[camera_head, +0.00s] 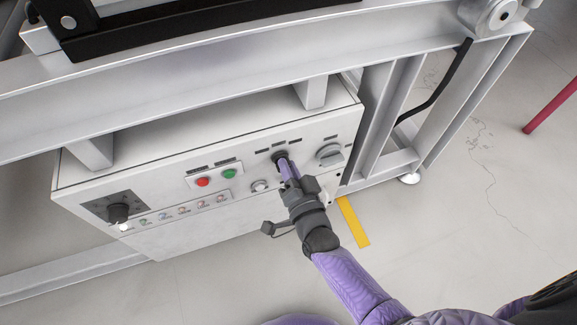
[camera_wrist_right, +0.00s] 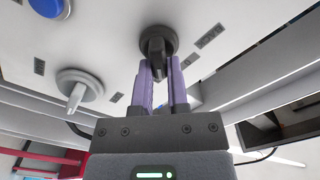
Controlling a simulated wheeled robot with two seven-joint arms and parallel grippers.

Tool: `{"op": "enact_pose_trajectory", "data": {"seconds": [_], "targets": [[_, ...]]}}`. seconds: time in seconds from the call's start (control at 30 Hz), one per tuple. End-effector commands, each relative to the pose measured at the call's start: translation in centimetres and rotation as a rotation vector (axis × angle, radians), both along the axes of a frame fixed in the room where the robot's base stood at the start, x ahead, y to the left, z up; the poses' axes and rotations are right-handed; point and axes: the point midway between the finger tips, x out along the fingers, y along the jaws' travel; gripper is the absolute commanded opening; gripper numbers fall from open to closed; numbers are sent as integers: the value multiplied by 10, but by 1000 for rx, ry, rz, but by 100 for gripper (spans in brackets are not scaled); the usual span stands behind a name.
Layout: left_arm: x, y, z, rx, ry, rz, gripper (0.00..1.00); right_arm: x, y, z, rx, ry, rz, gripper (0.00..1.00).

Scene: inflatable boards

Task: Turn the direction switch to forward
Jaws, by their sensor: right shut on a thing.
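A white control panel (camera_head: 150,215) hangs under a grey steel frame. In the right wrist view the same black switch (camera_wrist_right: 157,42) sits at the top middle. My right gripper (camera_head: 286,168) has its purple fingers on the switch's handle, one on each side, and is shut on it. The fingers also show in the right wrist view (camera_wrist_right: 161,74). They hide part of the handle. My left gripper is not in view.
A grey rotary switch (camera_head: 330,154) is to the right of the black one. A red button (camera_head: 203,182), a green button (camera_head: 229,174) and a round button (camera_head: 260,186) are to the left. A black knob (camera_head: 118,212) is at the far left. Open floor lies in front.

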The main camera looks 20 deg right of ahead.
Motion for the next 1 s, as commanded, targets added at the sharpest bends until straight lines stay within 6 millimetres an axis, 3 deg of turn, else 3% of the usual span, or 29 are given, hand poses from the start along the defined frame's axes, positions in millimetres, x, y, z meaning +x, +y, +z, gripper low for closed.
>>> {"op": "enact_pose_trajectory", "data": {"seconds": [0.6, 0.63, 0.77, 1.0], "targets": [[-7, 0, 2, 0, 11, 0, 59, -1, 0, -2, 39, 4, 0, 0], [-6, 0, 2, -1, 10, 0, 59, -1, 0, -2, 39, 4, 0, 25], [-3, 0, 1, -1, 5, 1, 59, 0, 0, -1, 39, 3, 0, 53], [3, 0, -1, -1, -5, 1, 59, 0, 0, -1, 38, 1, 0, 54]]}}
